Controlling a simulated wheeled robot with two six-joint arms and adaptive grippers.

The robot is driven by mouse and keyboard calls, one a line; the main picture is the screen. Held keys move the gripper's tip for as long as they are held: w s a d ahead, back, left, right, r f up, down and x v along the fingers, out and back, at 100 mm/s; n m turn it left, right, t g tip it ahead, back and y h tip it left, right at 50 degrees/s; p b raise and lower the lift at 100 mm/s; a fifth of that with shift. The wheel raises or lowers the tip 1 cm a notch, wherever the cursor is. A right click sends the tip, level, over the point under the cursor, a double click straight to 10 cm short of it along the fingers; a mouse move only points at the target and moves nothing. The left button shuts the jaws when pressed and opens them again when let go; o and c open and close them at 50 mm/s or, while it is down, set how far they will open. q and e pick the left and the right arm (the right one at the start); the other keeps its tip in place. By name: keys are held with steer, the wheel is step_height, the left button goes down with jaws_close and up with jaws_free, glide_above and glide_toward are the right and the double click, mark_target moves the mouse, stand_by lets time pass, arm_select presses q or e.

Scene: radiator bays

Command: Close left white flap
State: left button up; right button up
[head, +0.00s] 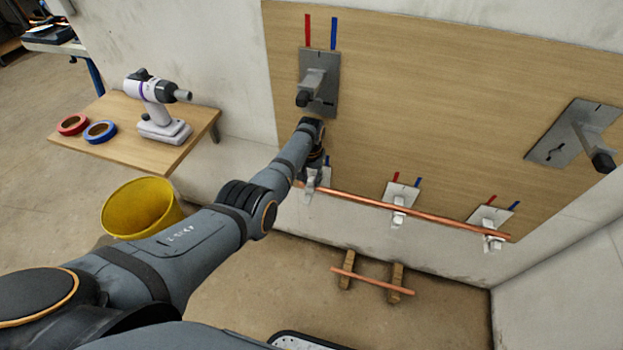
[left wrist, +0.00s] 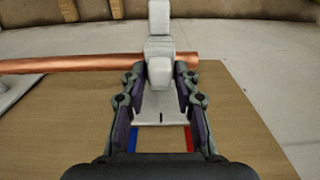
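The left white flap (left wrist: 159,18) belongs to the left white clip on the wooden wall panel. In the left wrist view it points up the picture, away from the panel, beyond the copper pipe (left wrist: 95,63). It looks open. In the head view the clip (head: 310,183) is partly hidden by my arm. The pipe (head: 400,208) runs across several clips. My left gripper (left wrist: 161,74) is open, with its fingers on either side of the clip's white block (left wrist: 160,72). I cannot tell whether they touch it. My right gripper is not in view.
The middle clip (head: 399,203) and right clip (head: 489,226) stand along the pipe. Two grey brackets (head: 322,99) (head: 572,133) project from the panel above. A shelf (head: 135,152) holds a drill and tape rolls, with a yellow bucket (head: 140,207) below. A short pipe lies on floor blocks.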

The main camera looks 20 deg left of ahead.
mark_target(311, 179)
arm_select(q)
steer(key=shift+o, duration=1.2)
steer(key=shift+f, duration=0.1)
step_height(311, 179, up, 8)
steer(key=shift+s+f, duration=0.15)
steer(key=shift+f, duration=0.1)
